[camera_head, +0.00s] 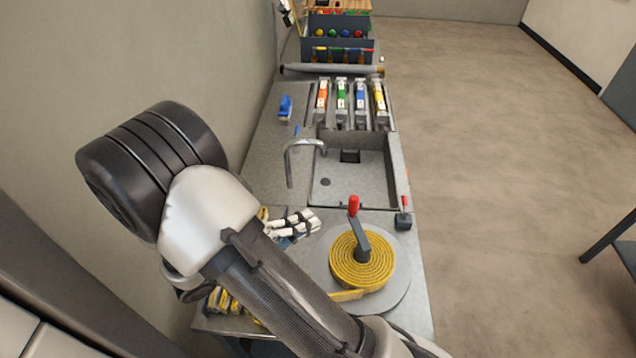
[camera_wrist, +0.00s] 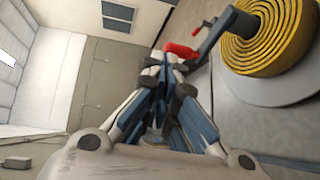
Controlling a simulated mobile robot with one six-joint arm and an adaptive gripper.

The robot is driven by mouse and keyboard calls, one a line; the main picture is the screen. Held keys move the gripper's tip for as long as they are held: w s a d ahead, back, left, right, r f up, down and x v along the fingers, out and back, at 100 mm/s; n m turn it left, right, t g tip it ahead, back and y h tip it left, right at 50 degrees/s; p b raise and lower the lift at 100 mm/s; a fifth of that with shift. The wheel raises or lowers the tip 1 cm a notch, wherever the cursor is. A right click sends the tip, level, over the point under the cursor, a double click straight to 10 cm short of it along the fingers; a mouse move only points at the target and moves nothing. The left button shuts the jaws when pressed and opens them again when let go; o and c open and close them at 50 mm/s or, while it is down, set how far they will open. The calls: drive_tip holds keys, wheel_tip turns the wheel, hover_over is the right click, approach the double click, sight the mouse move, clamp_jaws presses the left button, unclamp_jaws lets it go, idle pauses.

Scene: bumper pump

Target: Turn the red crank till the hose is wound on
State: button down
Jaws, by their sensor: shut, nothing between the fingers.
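The crank's red handle (camera_head: 353,205) stands up at the outer end of a dark crank arm (camera_head: 357,234). The yellow hose (camera_head: 343,273) lies coiled in a flat spiral around the crank's hub on a round grey disc (camera_head: 399,290). A strip of hose runs off at the coil's lower left, partly hidden by my arm. My gripper (camera_head: 310,222) is shut and empty, to the left of the red handle with a gap in the head view. In the wrist view the fingertips (camera_wrist: 166,62) appear close to the red handle (camera_wrist: 181,50); contact cannot be told.
A sink basin (camera_head: 345,190) with a curved tap (camera_head: 290,160) lies behind the disc. A small dark block (camera_head: 403,221) stands at the bench's right edge. Several coloured levers (camera_head: 341,98) and a blue item (camera_head: 285,107) are farther back. Open floor (camera_head: 480,200) lies to the right.

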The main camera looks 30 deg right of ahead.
drive_tip(key=w+a+f+n+t, duration=0.2)
drive_tip(key=w+f+t, duration=0.1)
drive_tip(key=f, duration=0.1)
drive_tip(key=w+d+h, duration=0.1)
drive_tip(key=d, duration=1.2)
drive_tip(key=shift+t, duration=0.4)
drive_tip(key=shift+w+f+b, duration=0.15)
drive_tip(key=shift+b, duration=0.25)
drive_tip(key=shift+d+m+g, duration=0.3)
drive_tip(key=shift+g, duration=0.2)
drive_tip(key=shift+d+m+g+b, duration=0.2)
drive_tip(key=shift+m+g+b, duration=0.1)
drive_tip(key=shift+g+b, duration=0.15)
